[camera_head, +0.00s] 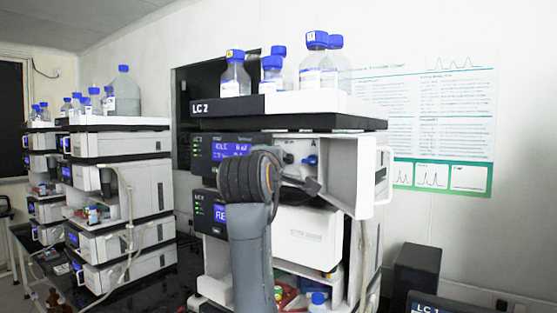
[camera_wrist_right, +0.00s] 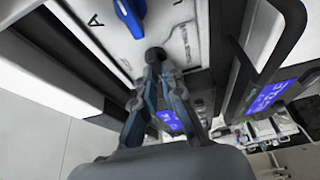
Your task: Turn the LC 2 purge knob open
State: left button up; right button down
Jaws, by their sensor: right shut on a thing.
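The LC 2 stack (camera_head: 230,106) stands in the middle of the head view. A module with a lit blue display has its front compartment open, showing a pale panel. In the right wrist view this panel (camera_wrist_right: 178,38) carries a blue handle (camera_wrist_right: 130,16), a letter A and a small dark round knob, the purge knob (camera_wrist_right: 155,54). My right gripper (camera_wrist_right: 155,70) is shut on this knob, its fingertips meeting at it. The knob's turn angle cannot be read. In the head view my right arm covers part of the module front. My left gripper is not in view.
Blue-capped bottles (camera_head: 235,75) stand on top of the stack. A white open door (camera_head: 350,175) stands at the compartment's right side. A white lower module (camera_head: 310,235) sits below. Other stacks (camera_head: 120,145) stand at the left, and a dark box (camera_head: 416,270) at the right.

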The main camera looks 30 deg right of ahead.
jog(key=c, duration=1.5)
grip_release()
jog(key=shift+o, duration=0.2)
jog(key=v, duration=1.2)
